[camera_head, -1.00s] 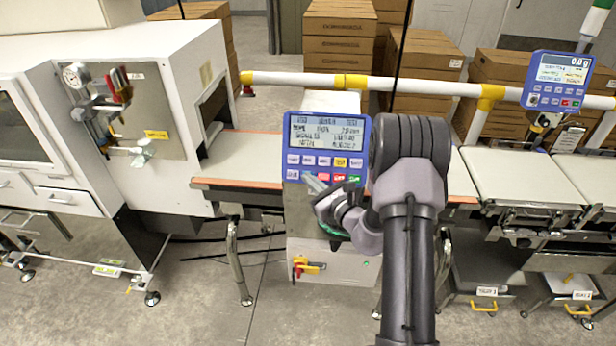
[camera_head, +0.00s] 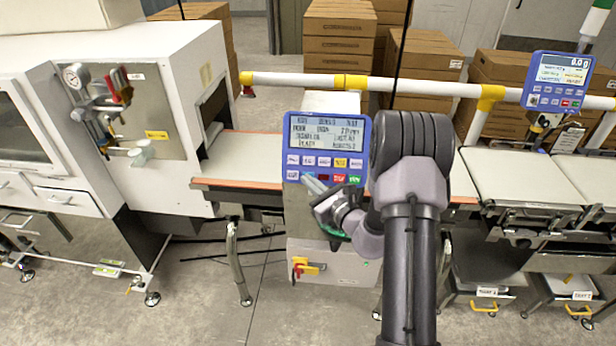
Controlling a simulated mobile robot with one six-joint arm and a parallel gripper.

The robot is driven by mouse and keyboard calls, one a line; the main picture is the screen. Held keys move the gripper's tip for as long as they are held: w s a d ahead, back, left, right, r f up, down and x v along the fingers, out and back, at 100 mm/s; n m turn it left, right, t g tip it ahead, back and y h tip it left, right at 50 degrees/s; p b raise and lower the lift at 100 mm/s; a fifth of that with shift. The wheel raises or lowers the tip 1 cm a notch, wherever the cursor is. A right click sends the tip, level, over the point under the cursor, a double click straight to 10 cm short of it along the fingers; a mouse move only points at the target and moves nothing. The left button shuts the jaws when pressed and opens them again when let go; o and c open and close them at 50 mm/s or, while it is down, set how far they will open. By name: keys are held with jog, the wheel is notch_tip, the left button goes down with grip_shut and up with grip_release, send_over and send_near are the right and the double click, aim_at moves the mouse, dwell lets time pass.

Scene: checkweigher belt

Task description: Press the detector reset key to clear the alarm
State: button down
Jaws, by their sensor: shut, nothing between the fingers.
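The detector panel (camera_head: 328,150) is a blue unit with a lit grey screen (camera_head: 327,134) above two rows of small keys. Key labels are too small to read, so I cannot tell which is the reset key.
A conveyor belt (camera_head: 250,160) runs behind the panel from the white machine (camera_head: 170,100) at left. A second blue panel (camera_head: 557,82) stands at right above more belts. A white and yellow rail (camera_head: 420,86) and cardboard boxes (camera_head: 340,35) are behind.

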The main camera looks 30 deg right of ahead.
jog(key=shift+s+a+r, duration=0.4)
jog(key=shift+s, duration=0.2)
jog(key=shift+s+a+r, duration=0.35)
jog(key=shift+s+a, duration=0.1)
jog(key=shift+s, duration=0.2)
jog(key=shift+s+a+r, duration=0.4)
jog(key=shift+s, duration=0.2)
jog(key=s+a+r, duration=0.1)
jog(key=s+a, duration=0.1)
jog(key=s, duration=0.1)
jog(key=s+a+r, duration=0.1)
jog(key=shift+s+r, duration=0.2)
jog(key=shift+r, duration=0.15)
